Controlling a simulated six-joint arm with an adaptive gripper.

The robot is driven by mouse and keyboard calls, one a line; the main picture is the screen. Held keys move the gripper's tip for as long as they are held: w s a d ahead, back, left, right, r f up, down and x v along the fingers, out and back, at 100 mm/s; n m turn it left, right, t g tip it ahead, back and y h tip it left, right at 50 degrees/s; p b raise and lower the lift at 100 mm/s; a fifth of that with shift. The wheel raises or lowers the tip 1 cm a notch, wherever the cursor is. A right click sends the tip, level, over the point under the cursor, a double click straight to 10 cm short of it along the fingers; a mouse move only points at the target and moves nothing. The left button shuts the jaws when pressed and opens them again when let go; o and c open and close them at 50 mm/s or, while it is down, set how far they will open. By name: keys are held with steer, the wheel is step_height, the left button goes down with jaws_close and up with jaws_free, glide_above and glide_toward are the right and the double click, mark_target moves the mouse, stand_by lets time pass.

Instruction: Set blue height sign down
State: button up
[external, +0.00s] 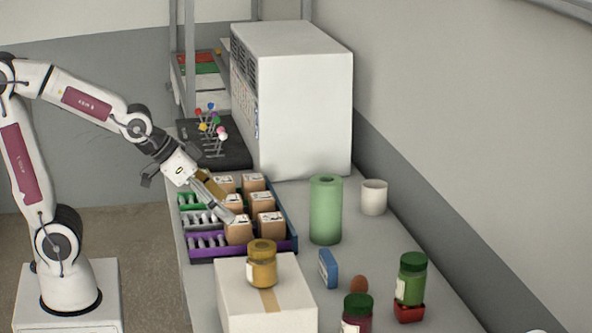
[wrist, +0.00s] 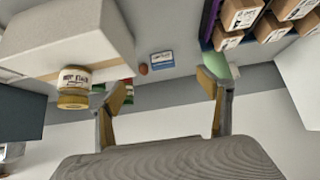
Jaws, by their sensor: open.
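The blue height sign (external: 328,268) is a small blue-edged plate with a pale face. It stands on the grey table, in front of the green cylinder and apart from my gripper. In the wrist view the sign (wrist: 162,59) shows between the two fingers, some way beyond them, with its blue and white printed face visible. My gripper (external: 228,208) is over the bin of small cartons at the left of the table. In the wrist view my gripper (wrist: 165,88) has its fingers spread with nothing between them.
A large carton (external: 232,298) bears a yellow jar (external: 262,265). Near the sign are a green cylinder (external: 325,212), a brown egg-like object (external: 359,286), a green jar (external: 411,278) on a red block and a dark red jar (external: 356,316).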

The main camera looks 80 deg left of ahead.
steer(key=s+g, duration=0.2)
steer(key=s, duration=1.4)
steer(key=shift+s+a+r+g, duration=0.25)
steer(key=shift+r+g, duration=0.15)
steer(key=shift+o, duration=0.6)
steer(key=g, duration=0.1)
glide_above(328, 268)
steer(key=s+a, duration=0.3)
steer(key=a, duration=0.2)
step_height(328, 268, down, 12)
steer(key=shift+w+f, duration=0.25)
steer(key=shift+f, duration=0.05)
steer(key=shift+f, duration=0.1)
